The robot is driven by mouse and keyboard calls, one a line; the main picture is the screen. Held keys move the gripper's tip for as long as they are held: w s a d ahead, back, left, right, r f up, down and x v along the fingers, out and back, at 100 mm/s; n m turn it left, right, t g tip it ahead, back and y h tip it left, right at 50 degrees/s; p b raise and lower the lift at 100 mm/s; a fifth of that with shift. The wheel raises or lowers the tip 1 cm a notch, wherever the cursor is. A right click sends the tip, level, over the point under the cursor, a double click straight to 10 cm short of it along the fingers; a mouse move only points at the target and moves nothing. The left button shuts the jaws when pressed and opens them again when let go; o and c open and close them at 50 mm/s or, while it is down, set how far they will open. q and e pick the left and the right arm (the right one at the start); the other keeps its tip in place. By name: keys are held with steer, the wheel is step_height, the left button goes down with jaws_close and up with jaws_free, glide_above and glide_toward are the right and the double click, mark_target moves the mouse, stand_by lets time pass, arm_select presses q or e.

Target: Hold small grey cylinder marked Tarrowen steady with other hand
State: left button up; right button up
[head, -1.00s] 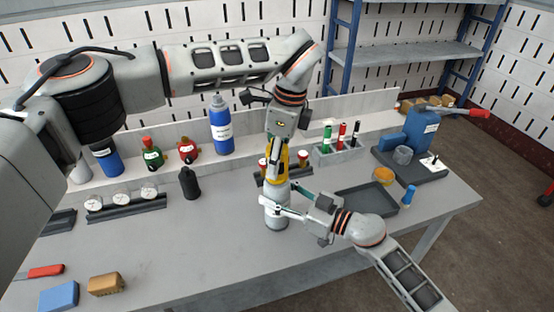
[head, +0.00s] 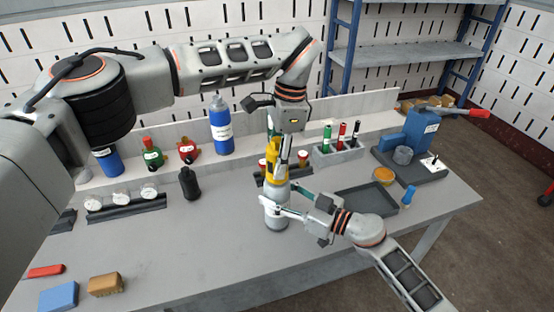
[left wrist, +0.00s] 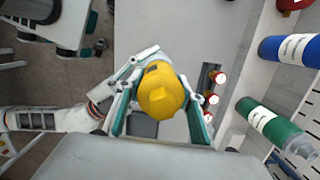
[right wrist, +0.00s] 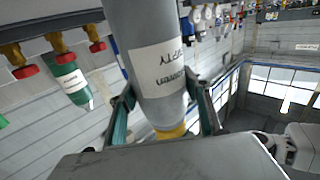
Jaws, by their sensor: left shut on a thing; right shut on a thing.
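The small grey cylinder (head: 277,214) stands upright on the workbench near its middle, with a yellow top (head: 276,165). My right gripper (head: 275,208) is shut on its grey body from the right. In the right wrist view the body (right wrist: 140,35) sits between the fingers, with a white label (right wrist: 160,70) upside down and only partly readable. My left gripper (head: 279,150) comes down from above and is shut on the yellow top. The left wrist view shows the yellow top (left wrist: 160,92) between its fingers, hiding most of the body.
Red-capped small cylinders (head: 303,157) stand in a dark rack close behind. A black bottle (head: 189,183) and gauges (head: 121,198) are to the left. A blue bottle (head: 221,125) stands behind. A dark tray (head: 368,199) lies right. The front middle of the bench is clear.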

arm_select(q)
steer(key=n, duration=0.6)
steer(key=shift+g+h, duration=0.3)
steer(key=shift+g, duration=0.1)
steer(key=o, duration=1.3)
steer(key=shift+c, duration=0.2)
steer(key=shift+r, duration=1.3)
steer(key=m, duration=0.5)
steer(key=shift+t, duration=0.3)
steer(key=shift+m, duration=0.6)
